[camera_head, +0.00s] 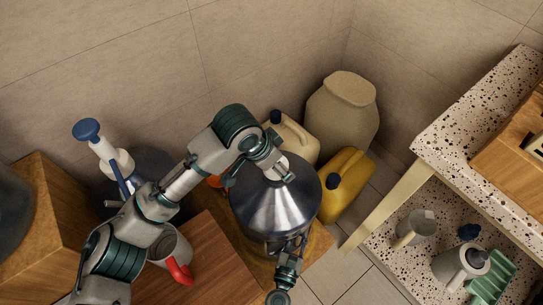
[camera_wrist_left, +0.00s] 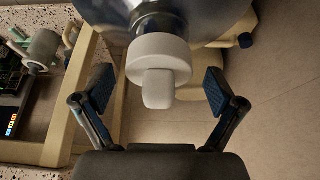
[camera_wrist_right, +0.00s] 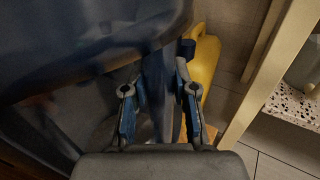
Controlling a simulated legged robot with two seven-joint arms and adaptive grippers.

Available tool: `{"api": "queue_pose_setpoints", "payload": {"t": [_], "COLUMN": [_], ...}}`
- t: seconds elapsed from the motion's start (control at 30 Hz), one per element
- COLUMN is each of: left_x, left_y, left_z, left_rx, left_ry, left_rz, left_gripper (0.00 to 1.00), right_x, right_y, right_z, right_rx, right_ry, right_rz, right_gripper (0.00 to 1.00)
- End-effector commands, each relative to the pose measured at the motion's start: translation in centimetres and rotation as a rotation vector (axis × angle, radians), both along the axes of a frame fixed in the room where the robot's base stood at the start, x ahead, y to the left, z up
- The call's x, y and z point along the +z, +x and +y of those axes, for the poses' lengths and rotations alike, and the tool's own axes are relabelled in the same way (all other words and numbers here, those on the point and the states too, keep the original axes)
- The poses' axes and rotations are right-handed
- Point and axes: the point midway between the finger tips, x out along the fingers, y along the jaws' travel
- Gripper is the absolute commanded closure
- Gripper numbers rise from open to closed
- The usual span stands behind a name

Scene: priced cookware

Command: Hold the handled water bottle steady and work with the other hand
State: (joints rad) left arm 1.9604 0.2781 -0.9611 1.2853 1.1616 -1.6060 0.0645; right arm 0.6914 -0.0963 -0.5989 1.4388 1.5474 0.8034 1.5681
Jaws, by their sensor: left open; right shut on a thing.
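The handled water bottle (camera_head: 272,212), large and dark blue-grey, stands on a wooden block beneath my arms. It also fills the top of the right wrist view (camera_wrist_right: 80,50). Its white cap (camera_wrist_left: 158,58) shows in the left wrist view. My left gripper (camera_wrist_left: 158,88) is open, with its fingers apart on either side of the cap and not closed on it. In the head view my left gripper (camera_head: 285,172) hides the bottle's top. My right gripper (camera_wrist_right: 159,92) is shut on the bottle's dark handle (camera_wrist_right: 160,75); in the head view it is at the bottle's near side.
A yellow jug (camera_head: 346,186), a cream jug (camera_head: 297,137) and a large beige container (camera_head: 343,112) stand close behind the bottle. A pump-topped vessel (camera_head: 118,160) and a red-handled pitcher (camera_head: 172,246) are at left. A speckled table (camera_head: 460,130) stands at right.

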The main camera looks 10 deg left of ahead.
Motion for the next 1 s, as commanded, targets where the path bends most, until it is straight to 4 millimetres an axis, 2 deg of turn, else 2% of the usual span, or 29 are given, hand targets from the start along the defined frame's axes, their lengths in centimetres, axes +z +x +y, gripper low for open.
{"api": "queue_pose_setpoints", "payload": {"t": [0.23,0.27,0.47,0.6,0.63,0.8,1.0], "left_x": [-0.11,-0.11,-0.11,-0.13,-0.13,-0.15,0.07], "left_y": [0.03,0.03,0.04,0.06,0.08,0.07,0.06], "left_z": [-0.05,-0.05,-0.03,-0.01,0.00,0.01,-0.02], "left_rx": [0.000,0.000,0.001,0.001,0.001,0.002,0.001], "left_ry": [0.000,0.000,0.000,0.000,0.000,-0.001,-0.001], "left_rz": [0.000,0.000,0.000,0.000,0.000,0.001,0.000], "left_gripper": [0.06,0.08,0.58,0.60,0.35,0.76,0.76], "right_x": [-0.07,-0.07,-0.07,-0.07,-0.07,-0.06,-0.06], "right_y": [-0.03,-0.03,-0.04,-0.03,-0.03,-0.03,-0.03], "right_z": [0.09,0.09,0.08,0.07,0.07,0.05,0.03], "right_rx": [0.002,0.002,0.002,0.001,0.001,0.001,0.001], "right_ry": [0.001,0.001,0.001,0.001,0.000,0.000,0.000], "right_rz": [0.002,0.002,0.002,0.001,0.001,0.001,0.001], "right_gripper": [1.00,1.00,1.00,1.00,1.00,1.00,1.00]}}
